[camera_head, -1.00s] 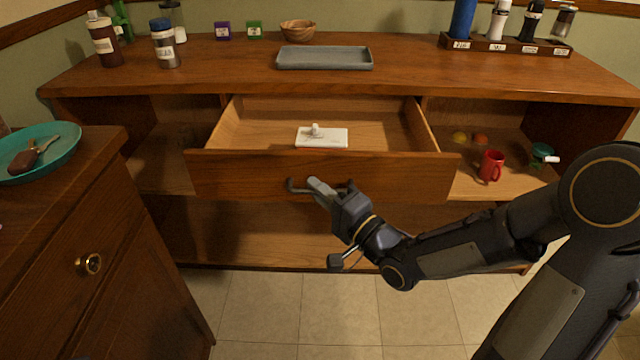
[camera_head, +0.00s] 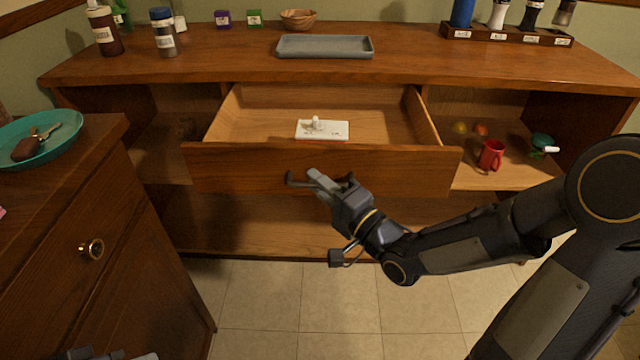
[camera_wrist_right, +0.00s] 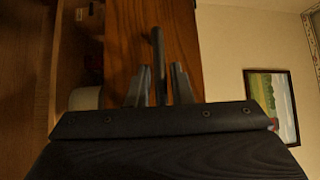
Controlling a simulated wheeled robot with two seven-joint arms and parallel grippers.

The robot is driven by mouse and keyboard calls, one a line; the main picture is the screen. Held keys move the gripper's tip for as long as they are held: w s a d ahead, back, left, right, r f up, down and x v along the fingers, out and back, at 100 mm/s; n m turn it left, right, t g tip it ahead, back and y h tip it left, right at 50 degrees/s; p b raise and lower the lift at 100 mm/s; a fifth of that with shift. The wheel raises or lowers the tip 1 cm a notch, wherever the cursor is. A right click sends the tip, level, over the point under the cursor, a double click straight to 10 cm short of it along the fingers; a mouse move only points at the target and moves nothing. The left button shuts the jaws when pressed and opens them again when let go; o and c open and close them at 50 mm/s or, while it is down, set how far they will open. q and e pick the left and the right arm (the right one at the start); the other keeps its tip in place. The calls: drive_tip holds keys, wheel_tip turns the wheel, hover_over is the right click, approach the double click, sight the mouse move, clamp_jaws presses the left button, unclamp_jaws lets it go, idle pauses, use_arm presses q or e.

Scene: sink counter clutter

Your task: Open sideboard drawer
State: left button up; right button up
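The sideboard drawer (camera_head: 240,170) is a wide wooden drawer in the middle of the sideboard, and it stands well pulled out. A white block with a small knob (camera_head: 338,130) lies inside it. The drawer's dark bar handle (camera_head: 294,181) is on its front. My right gripper (camera_head: 322,182) is at this handle, shut on it. In the right wrist view the handle bar (camera_wrist_right: 158,48) runs between the two fingers (camera_wrist_right: 161,85), one close on each side. My left gripper is barely in view at the bottom left edge; its fingers cannot be made out clearly.
A grey tray (camera_head: 325,47), wooden bowl (camera_head: 298,19) and bottles stand on the sideboard top. A red mug (camera_head: 491,155) sits on the right shelf. A side cabinet (camera_head: 90,215) with a teal plate (camera_head: 62,140) borders the left. The tiled floor in front (camera_head: 290,300) is clear.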

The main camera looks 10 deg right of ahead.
drive_tip(key=v, duration=0.7)
drive_tip(key=shift+s+d+p, duration=0.2)
drive_tip(key=shift+s+p, duration=0.1)
drive_tip(key=shift+p, duration=0.1)
drive_tip(key=s+d+f+n+g+h, duration=0.3)
drive_tip(key=d+f+n+g+h, duration=0.15)
drive_tip(key=d+h, duration=0.35)
drive_tip(key=s+a+n+g+y, duration=0.1)
drive_tip(key=s+a+n+g, duration=0.15)
drive_tip(key=s, duration=0.45)
drive_tip(key=s+a+n+g+y, duration=0.1)
drive_tip(key=s+g, duration=0.3)
drive_tip(key=s, duration=0.2)
wheel_tip(320, 180, up, 28)
drive_tip(key=s+n+p, duration=0.1)
drive_tip(key=p, duration=2.6)
drive_tip(key=shift+s+a+p, duration=0.15)
drive_tip(key=shift+a+p, duration=0.15)
drive_tip(key=shift+a, duration=0.05)
